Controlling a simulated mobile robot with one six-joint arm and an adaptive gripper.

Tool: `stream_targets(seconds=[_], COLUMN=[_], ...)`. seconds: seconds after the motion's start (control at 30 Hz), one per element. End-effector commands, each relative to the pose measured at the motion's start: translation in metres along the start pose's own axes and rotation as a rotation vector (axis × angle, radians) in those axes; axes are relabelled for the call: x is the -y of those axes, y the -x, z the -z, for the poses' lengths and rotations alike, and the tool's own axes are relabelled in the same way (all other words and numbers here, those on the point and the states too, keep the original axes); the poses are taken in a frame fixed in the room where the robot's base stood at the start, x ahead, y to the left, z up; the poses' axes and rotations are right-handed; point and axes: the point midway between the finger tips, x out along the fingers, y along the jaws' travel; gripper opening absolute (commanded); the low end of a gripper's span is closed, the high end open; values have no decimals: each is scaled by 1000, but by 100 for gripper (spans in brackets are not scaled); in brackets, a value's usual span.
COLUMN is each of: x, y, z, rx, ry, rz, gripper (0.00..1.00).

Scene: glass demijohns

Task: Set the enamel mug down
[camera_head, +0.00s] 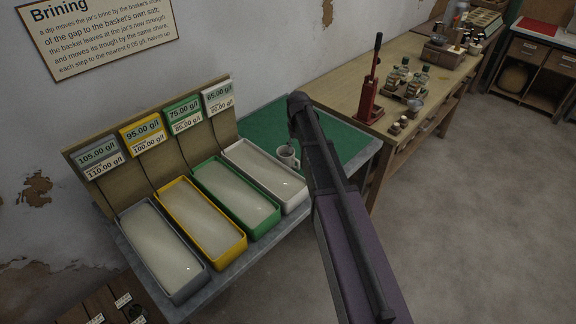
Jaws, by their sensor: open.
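The enamel mug (286,159) is small and whitish and looks upright. It shows at the front edge of the green mat (258,124), just right of the white-rimmed trough (262,172). My gripper (295,137) is at the far end of my dark arm, directly above and slightly right of the mug in the picture. It is open. The fingertips are small and dark, and the arm hides part of the area to the right of the mug. Whether the fingers still touch the mug cannot be told.
Green (236,197), yellow (201,222) and grey (162,250) troughs stand left of the mug, before a labelled backboard (150,150). A wooden bench (345,88) with a red lever press (371,88) and several bottles runs to the right. Some green mat behind the mug is bare.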

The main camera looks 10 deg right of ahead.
Motion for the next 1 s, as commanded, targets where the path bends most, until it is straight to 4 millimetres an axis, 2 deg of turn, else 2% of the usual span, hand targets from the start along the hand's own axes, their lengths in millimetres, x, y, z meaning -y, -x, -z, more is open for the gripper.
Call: stream_targets(seconds=[0.03, 0.3, 1.0], x=[0, 0, -1], y=[-8, -25, -33], z=[0, 0, 0], rx=[0, 0, 0], ry=[0, 0, 0], rz=[0, 0, 0], gripper=[60, 60, 60])
